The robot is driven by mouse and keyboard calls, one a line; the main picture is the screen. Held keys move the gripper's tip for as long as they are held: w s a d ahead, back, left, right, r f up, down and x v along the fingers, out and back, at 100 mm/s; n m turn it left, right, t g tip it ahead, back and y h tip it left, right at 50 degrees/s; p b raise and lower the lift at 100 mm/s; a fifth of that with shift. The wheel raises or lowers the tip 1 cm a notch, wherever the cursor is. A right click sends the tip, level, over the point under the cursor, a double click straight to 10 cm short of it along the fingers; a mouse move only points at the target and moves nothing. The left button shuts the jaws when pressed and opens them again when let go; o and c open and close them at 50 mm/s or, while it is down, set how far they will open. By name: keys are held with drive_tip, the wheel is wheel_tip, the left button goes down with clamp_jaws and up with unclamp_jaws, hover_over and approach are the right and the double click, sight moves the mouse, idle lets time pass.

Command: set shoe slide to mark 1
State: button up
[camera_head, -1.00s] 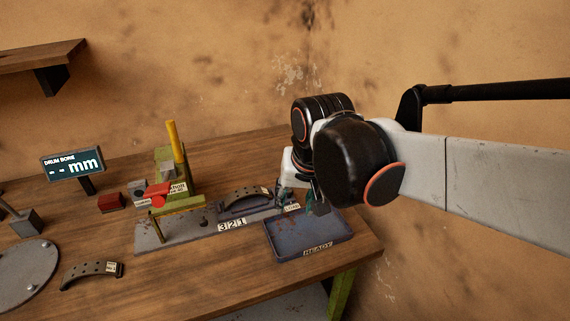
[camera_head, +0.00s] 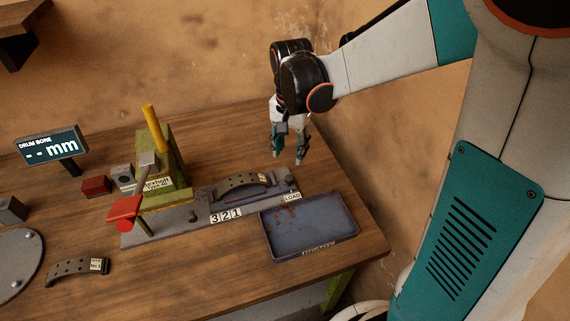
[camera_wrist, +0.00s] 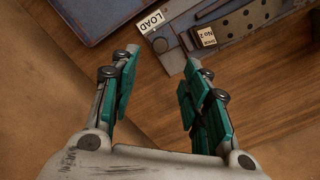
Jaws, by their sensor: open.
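The shoe slide (camera_head: 216,198) is a grey carriage on a flat metal bed, with a curved drilled brake shoe (camera_head: 241,184) lying on it. Number plates 3, 2, 1 (camera_head: 225,215) stand along the front edge of the bed, left of the LOAD label (camera_head: 292,197). The slide sits toward the LOAD end, right of the green press. My gripper (camera_head: 288,160) is open and empty, pointing down above and behind the LOAD end. In the wrist view my gripper (camera_wrist: 158,78) is apart from the slide, with the LOAD label (camera_wrist: 150,22) and shoe tag (camera_wrist: 206,36) beyond its fingertips.
The green press (camera_head: 166,170) with a yellow lever (camera_head: 155,128) and red handle (camera_head: 124,211) stands left of the slide. A blue-grey tray (camera_head: 308,228) is at the front right. A loose shoe (camera_head: 78,269) lies front left. A drum bore display (camera_head: 52,146) stands behind it.

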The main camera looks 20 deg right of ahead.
sight(289, 177)
wheel_tip(289, 177, down, 11)
drive_tip(key=b, duration=0.3)
drive_tip(key=shift+r, duration=0.15)
drive_tip(key=shift+c, duration=0.4)
clamp_jaws()
